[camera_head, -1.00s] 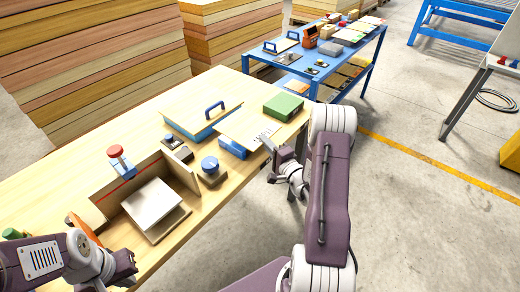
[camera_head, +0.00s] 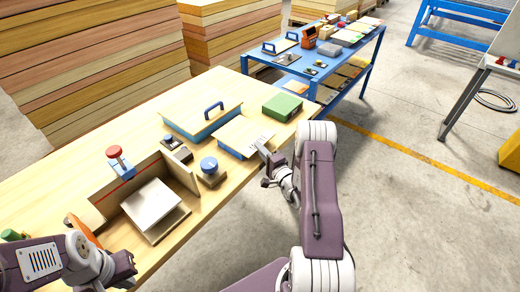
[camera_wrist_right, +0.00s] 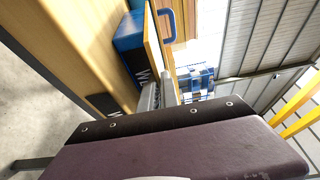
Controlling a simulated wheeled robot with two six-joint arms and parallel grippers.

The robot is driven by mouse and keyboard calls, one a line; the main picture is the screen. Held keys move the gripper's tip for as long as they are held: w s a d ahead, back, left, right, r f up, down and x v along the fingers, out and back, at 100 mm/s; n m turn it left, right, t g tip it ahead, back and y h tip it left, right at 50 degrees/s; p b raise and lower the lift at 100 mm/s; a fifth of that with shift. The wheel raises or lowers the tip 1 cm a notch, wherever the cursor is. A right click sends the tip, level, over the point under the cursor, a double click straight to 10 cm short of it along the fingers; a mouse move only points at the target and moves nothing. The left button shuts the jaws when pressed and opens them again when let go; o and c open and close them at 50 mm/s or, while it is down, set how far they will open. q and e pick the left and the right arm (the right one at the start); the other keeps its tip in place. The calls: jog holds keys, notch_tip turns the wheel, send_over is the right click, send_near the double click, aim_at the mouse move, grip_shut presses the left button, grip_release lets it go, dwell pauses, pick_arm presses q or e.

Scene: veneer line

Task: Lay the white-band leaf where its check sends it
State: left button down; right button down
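A pale leaf (camera_head: 240,132) lies on or just over a low blue box (camera_head: 228,151) on the wooden bench, with small dark marks near its right edge. My right gripper (camera_head: 262,149) is at that edge, and its fingertips meet or nearly meet the leaf. In the right wrist view the grey fingers (camera_wrist_right: 160,95) are beside the leaf's edge (camera_wrist_right: 154,45) and the blue box (camera_wrist_right: 128,32); whether they grip is unclear. No white band can be made out. My left gripper (camera_head: 122,268) is low at the left, its finger opening unclear.
A larger lidded blue box (camera_head: 203,110) with a handle and a green box (camera_head: 283,106) stand close by. A blue-knobbed device (camera_head: 209,170) and a pale plate (camera_head: 152,203) with upright boards are nearer. A blue table (camera_head: 352,70) is behind; pallet stacks stand further back.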

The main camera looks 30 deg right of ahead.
jog(key=c, duration=1.6)
grip_release()
